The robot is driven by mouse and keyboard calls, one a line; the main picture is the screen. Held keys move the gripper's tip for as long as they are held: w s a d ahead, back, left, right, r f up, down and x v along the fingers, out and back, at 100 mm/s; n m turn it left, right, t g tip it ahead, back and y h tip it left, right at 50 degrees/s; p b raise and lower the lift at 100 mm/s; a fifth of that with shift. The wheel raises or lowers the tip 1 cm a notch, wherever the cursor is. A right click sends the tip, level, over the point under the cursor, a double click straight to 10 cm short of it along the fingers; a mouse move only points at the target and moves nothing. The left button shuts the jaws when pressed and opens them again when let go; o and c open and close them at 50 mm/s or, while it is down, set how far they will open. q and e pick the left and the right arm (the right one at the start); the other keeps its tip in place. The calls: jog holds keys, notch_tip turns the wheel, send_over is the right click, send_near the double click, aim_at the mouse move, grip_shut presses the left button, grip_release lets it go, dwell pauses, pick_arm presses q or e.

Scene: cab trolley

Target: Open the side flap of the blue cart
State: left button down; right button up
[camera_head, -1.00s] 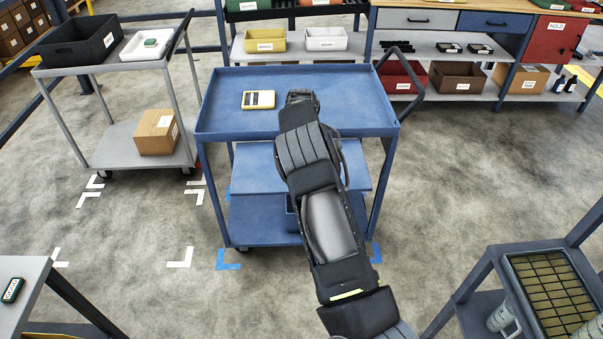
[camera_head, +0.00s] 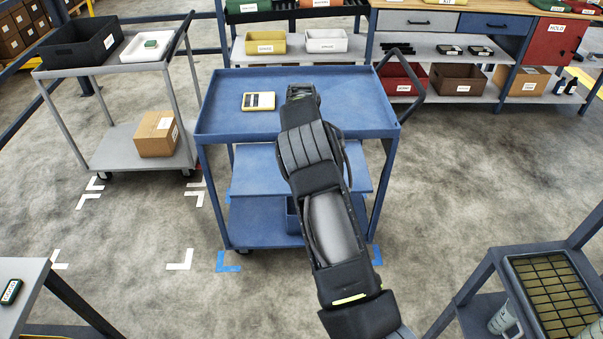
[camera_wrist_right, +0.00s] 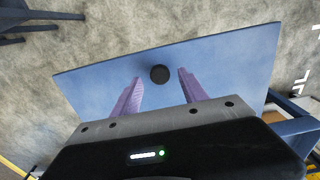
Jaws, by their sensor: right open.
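The blue cart (camera_head: 220,128) stands in the middle of the head view with a raised-rim top tray. A flat blue panel, seemingly the side flap (camera_head: 255,170), shows below the tray's near edge; its exact tilt is hard to tell. In the right wrist view the flap (camera_wrist_right: 225,65) fills the middle and carries a round black knob (camera_wrist_right: 160,74). My right gripper (camera_wrist_right: 160,77) is open, its two fingers apart on either side of the knob. Contact with it cannot be told. In the head view my right arm hides this hand and the knob. My left gripper is not in view.
A yellow-and-white device (camera_head: 258,101) lies on the cart's tray. A grey trolley (camera_head: 110,150) with a cardboard box (camera_head: 157,134) stands at left. Stands occupy both lower corners, the right one with a grid-covered tray (camera_head: 550,290). Shelving and a workbench line the back. Floor in front is clear.

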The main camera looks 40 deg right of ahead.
notch_tip(320, 180, up, 6)
jog(key=shift+s+f+b, duration=0.1)
jog(key=shift+f+b, duration=0.05)
jog(key=shift+b, duration=0.35)
jog(key=shift+s+f, duration=0.1)
